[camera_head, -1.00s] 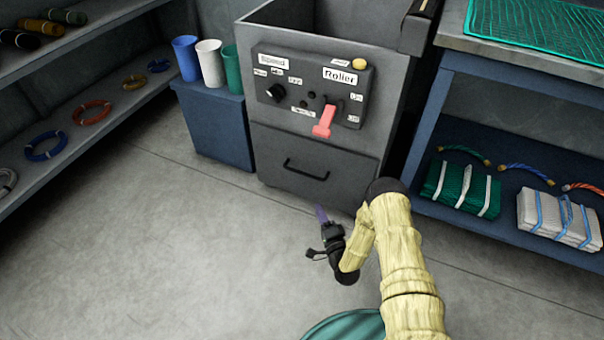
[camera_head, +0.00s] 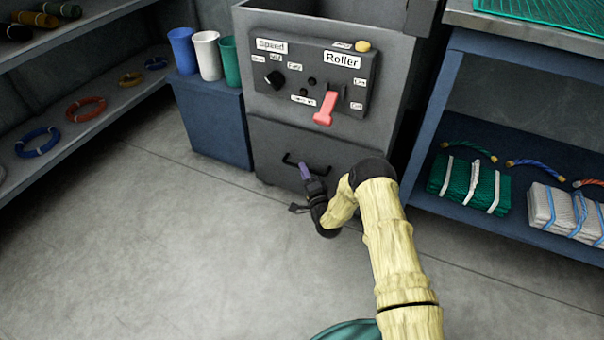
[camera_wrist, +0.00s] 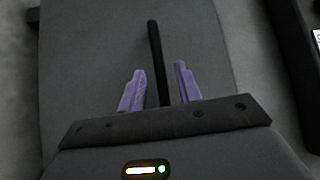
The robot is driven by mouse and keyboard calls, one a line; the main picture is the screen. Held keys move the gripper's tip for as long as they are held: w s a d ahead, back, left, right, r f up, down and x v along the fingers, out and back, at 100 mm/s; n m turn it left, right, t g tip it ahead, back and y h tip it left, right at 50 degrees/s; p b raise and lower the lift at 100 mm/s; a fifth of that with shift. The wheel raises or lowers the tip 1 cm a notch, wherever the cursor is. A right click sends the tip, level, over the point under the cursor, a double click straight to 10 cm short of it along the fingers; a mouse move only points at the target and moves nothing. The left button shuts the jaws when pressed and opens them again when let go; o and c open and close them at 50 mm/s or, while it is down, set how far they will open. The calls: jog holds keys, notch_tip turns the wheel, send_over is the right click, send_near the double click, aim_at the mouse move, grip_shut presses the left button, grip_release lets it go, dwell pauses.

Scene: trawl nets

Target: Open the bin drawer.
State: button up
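The bin drawer (camera_head: 270,150) is the dark grey front at the bottom of the machine, and it looks closed flush. Its black bar handle (camera_head: 292,160) is partly hidden behind my gripper (camera_head: 306,172) in the head view. In the wrist view the handle (camera_wrist: 154,40) runs up the picture, and its lower part lies between the two purple fingers of my gripper (camera_wrist: 158,82). The fingers are apart, with a gap on each side of the handle. The drawer front (camera_wrist: 90,60) fills most of the wrist view.
Above the drawer is a control panel (camera_head: 312,75) with a red lever (camera_head: 326,108) and knobs. A blue cabinet (camera_head: 212,125) with cups stands left. A blue workbench (camera_head: 425,120) with net bundles stands close on the right. The floor (camera_head: 150,240) in front is clear.

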jog(key=shift+b+x, duration=0.35)
jog(key=shift+x, duration=0.9)
grip_shut()
jog(key=shift+s+a, duration=0.1)
jog(key=shift+s, duration=0.05)
